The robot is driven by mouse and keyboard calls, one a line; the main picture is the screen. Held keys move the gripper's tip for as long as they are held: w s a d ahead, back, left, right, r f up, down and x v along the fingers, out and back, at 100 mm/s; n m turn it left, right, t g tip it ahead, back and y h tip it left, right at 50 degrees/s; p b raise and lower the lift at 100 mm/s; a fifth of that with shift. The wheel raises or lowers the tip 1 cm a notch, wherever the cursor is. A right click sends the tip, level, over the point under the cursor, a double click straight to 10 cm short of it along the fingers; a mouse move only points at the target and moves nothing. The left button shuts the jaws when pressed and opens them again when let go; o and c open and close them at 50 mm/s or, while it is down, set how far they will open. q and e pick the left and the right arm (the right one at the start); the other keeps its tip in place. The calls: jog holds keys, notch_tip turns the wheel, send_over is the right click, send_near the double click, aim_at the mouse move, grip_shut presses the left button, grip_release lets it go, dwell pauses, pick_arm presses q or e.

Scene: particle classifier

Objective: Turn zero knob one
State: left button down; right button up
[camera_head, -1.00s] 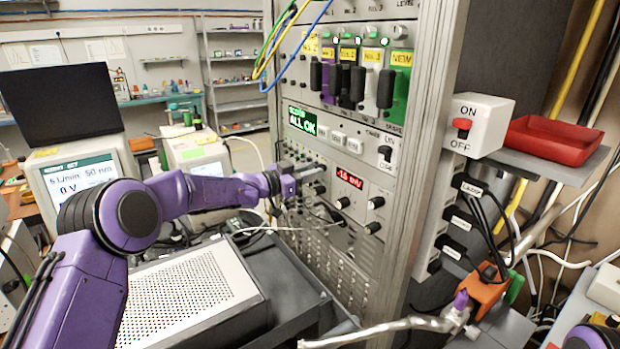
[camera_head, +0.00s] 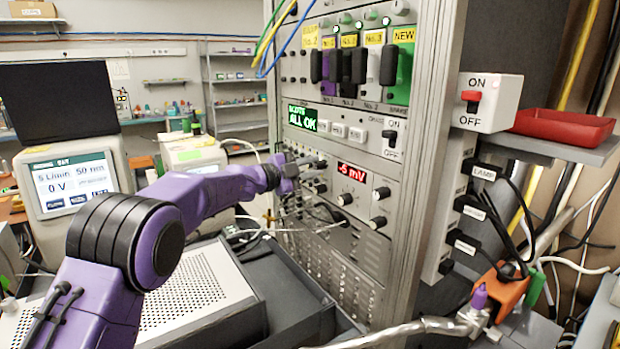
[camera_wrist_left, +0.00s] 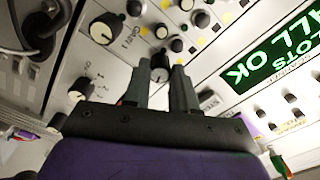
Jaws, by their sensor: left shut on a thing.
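The rack panel in the head view has a red display (camera_head: 352,172) reading about -5 mV, with several black knobs around it. My left gripper (camera_head: 306,166) is at the panel, left of this display. In the left wrist view, my left gripper (camera_wrist_left: 160,76) has its two fingers on either side of a small black knob (camera_wrist_left: 160,66) and is shut on it. The fingers hide part of the knob's sides, and its label cannot be read. My right gripper is not in view.
Other knobs sit close by, such as a black-and-white knob (camera_wrist_left: 104,30) in the wrist view. A green ALL OK screen (camera_head: 303,118) is above. Cables (camera_head: 322,208) hang below my gripper. A grey perforated box (camera_head: 195,290) stands under my left arm.

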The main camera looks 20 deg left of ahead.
pick_arm(q)
jog(key=shift+m+b, duration=0.75)
jog(key=shift+m, duration=0.25)
jog(key=c, duration=0.9)
grip_release()
jog(key=shift+s+a+f+b, duration=0.1)
jog(key=shift+s+a+b, duration=0.2)
jog(key=b+v, duration=0.2)
jog(key=v, duration=0.7)
jog(key=shift+s+a, duration=0.2)
jog(key=shift+s, duration=0.05)
